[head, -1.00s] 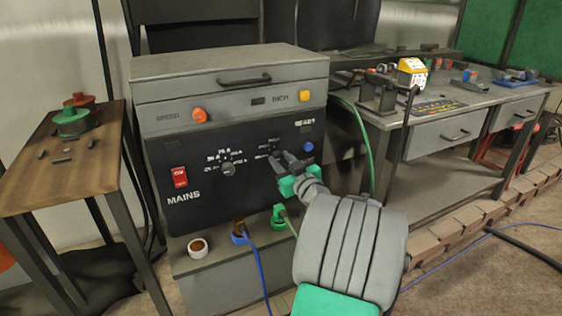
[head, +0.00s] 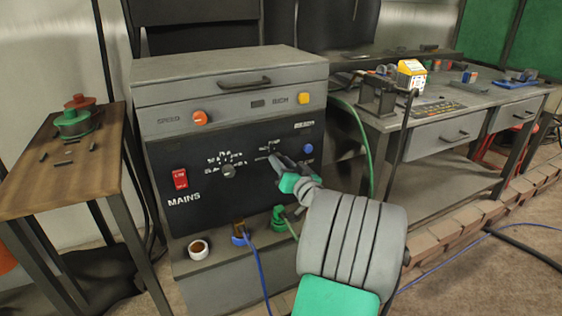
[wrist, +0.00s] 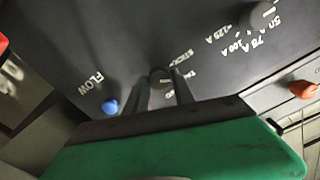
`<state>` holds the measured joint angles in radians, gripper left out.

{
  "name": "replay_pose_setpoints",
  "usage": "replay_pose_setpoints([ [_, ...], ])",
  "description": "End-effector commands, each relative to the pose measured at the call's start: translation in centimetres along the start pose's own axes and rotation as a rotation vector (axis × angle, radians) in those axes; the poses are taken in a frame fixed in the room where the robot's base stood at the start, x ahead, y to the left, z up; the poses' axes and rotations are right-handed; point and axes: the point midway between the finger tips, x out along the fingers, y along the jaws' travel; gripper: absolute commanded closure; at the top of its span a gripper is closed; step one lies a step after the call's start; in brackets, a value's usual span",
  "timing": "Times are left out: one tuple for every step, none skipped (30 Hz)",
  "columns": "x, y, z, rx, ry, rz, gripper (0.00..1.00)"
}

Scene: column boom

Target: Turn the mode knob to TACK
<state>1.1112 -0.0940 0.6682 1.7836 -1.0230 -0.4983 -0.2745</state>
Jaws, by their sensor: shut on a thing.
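The mode knob (wrist: 161,77) is a small round grey knob on the black front panel (head: 215,195) of the welding machine. In the wrist view it sits between the two dark fingers of my gripper (wrist: 161,88), which is shut on it. White labels stand around it; one reads like STICK, the others are too small or partly covered. I cannot tell which label the knob points to. In the head view my gripper (head: 276,158) reaches the panel from the lower right and hides most of the knob.
A second grey knob with ampere labels (head: 228,171) is left of my gripper. A blue FLOW button (head: 308,148) is close on the right. A red MAINS switch (head: 180,179) is further left. Cables hang from sockets below.

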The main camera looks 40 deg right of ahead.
Motion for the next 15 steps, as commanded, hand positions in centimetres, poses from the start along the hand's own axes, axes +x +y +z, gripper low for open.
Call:
replay_pose_setpoints([
  [0.0, -0.06, -0.11, 0.033, 0.0, 0.0, 1.0],
  [0.0, -0.06, -0.12, 0.055, 0.001, 0.0, 1.0],
  [0.0, -0.06, -0.13, 0.082, 0.002, 0.0, 1.0],
  [0.0, -0.06, -0.13, 0.1, 0.002, 0.0, 1.0],
  [0.0, -0.06, -0.13, 0.119, 0.003, 0.0, 1.0],
  [-0.01, -0.06, -0.12, 0.141, 0.003, 0.0, 1.0],
  [-0.01, -0.06, -0.11, 0.157, 0.004, 0.0, 1.0],
  [0.0, -0.05, -0.1, 0.17, 0.004, 0.0, 1.0],
  [0.0, -0.04, -0.07, 0.188, 0.004, 0.0, 1.0],
  [0.0, -0.04, -0.05, 0.199, 0.004, 0.0, 1.0],
  [0.0, -0.03, -0.04, 0.208, 0.004, 0.0, 1.0],
  [0.0, -0.02, -0.02, 0.221, 0.005, 0.0, 1.0],
  [0.0, -0.01, -0.01, 0.228, 0.005, 0.0, 1.0],
  [0.0, -0.01, 0.01, 0.235, 0.005, 0.0, 1.0],
  [0.0, 0.0, 0.02, 0.241, 0.005, 0.0, 1.0],
])
